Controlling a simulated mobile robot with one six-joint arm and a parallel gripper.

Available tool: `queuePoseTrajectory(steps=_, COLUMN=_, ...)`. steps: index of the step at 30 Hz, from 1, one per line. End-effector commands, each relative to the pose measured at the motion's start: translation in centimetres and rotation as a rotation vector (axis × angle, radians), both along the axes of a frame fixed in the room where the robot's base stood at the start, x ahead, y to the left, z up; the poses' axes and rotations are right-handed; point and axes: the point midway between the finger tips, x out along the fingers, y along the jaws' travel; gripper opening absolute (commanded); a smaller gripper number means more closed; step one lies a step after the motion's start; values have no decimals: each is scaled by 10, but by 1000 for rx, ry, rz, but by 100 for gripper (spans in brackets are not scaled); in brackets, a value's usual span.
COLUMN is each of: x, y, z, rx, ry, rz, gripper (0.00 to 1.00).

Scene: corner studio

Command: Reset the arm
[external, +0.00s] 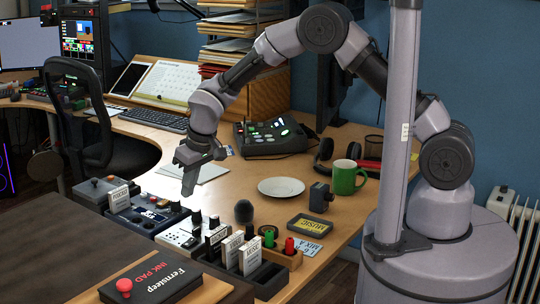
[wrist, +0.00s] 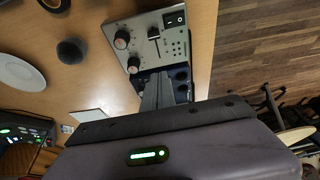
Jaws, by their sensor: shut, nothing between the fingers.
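My gripper (external: 188,182) hangs at the end of my raised, bent arm, above the left part of the wooden desk (external: 245,180). In the external view it points down and its fingers are together with nothing between them. I cannot tell the exact height of the fingertips above the boxes.
A white plate (external: 281,187), green mug (external: 346,177) and dark ball-shaped thing (external: 243,211) stand to the right. An ink pad box (external: 155,280) is in front.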

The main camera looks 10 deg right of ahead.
Motion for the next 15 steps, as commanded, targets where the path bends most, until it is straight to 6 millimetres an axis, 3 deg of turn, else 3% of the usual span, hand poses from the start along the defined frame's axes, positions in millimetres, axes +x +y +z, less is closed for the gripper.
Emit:
queuePoseTrajectory(steps=5, x=1, y=-1, z=1, rx=1, ry=0, rz=-3, gripper=0)
queuePoseTrajectory(steps=8, x=17, y=-23, z=25, rx=16, ry=1, rz=-54, gripper=0)
queuePoseTrajectory(steps=11, x=47, y=-87, z=80, rx=51, ry=6, rz=-191, gripper=0)
queuePoseTrajectory(steps=13, x=60, y=-150, z=123, rx=81, ry=14, rz=-311, gripper=0)
queuePoseTrajectory(steps=15, x=60, y=-216, z=160, rx=116, ry=21, rz=-438, gripper=0)
